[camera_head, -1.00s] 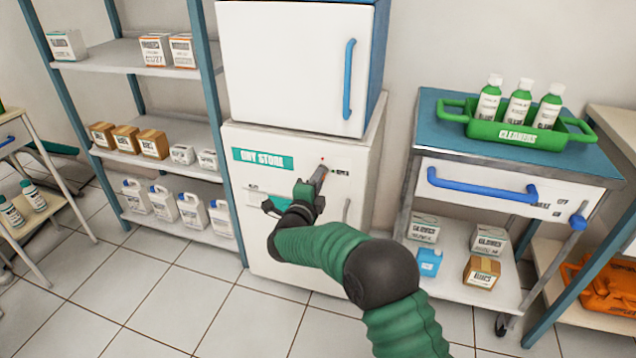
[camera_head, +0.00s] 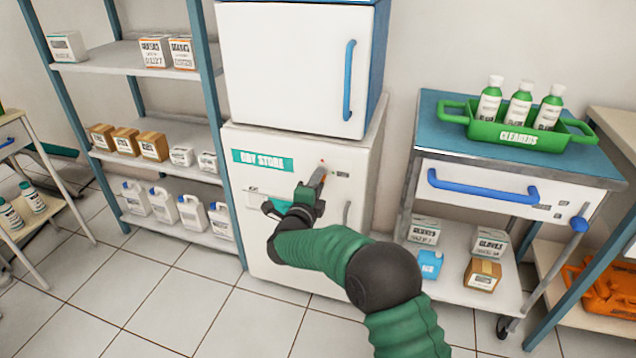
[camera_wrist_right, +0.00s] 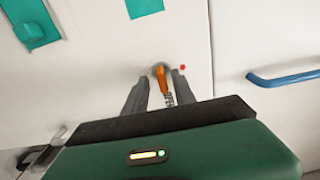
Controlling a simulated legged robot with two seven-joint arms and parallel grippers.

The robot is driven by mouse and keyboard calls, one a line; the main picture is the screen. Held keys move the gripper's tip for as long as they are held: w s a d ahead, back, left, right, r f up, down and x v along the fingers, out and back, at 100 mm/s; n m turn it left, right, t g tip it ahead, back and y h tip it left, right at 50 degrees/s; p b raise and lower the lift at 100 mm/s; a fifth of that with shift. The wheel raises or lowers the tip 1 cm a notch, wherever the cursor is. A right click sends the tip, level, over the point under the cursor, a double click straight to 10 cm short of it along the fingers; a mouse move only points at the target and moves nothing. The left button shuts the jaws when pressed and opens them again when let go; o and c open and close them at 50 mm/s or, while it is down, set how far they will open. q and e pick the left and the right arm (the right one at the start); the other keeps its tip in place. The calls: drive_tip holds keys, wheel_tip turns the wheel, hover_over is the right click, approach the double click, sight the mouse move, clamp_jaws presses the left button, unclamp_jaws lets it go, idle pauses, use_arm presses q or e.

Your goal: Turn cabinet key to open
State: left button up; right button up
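The white cabinet labelled "DRY STORE" (camera_head: 235,190) stands under another white cabinet in the head view, and its door looks shut. An orange key (camera_wrist_right: 161,78) sits at a round lock on the cabinet front, with a coiled piece hanging below it. My right gripper (camera_head: 319,172) is at the lock. In the right wrist view its two fingers (camera_wrist_right: 160,82) stand either side of the key, with a gap visible around it, so it looks open. A small red dot (camera_wrist_right: 183,67) is beside the lock. My left gripper is not in view.
A blue handle (camera_wrist_right: 285,74) is right of the lock in the wrist view. The upper cabinet (camera_head: 285,70) is close above. A blue-topped cart (camera_head: 435,115) with a green bottle tray stands right; a shelf (camera_head: 150,195) of boxes and jugs stands left.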

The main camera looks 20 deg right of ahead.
drive_tip(key=shift+r, duration=0.1)
drive_tip(key=p+v, duration=0.6)
drive_tip(key=v, duration=1)
drive_tip(key=shift+s+a, duration=0.3)
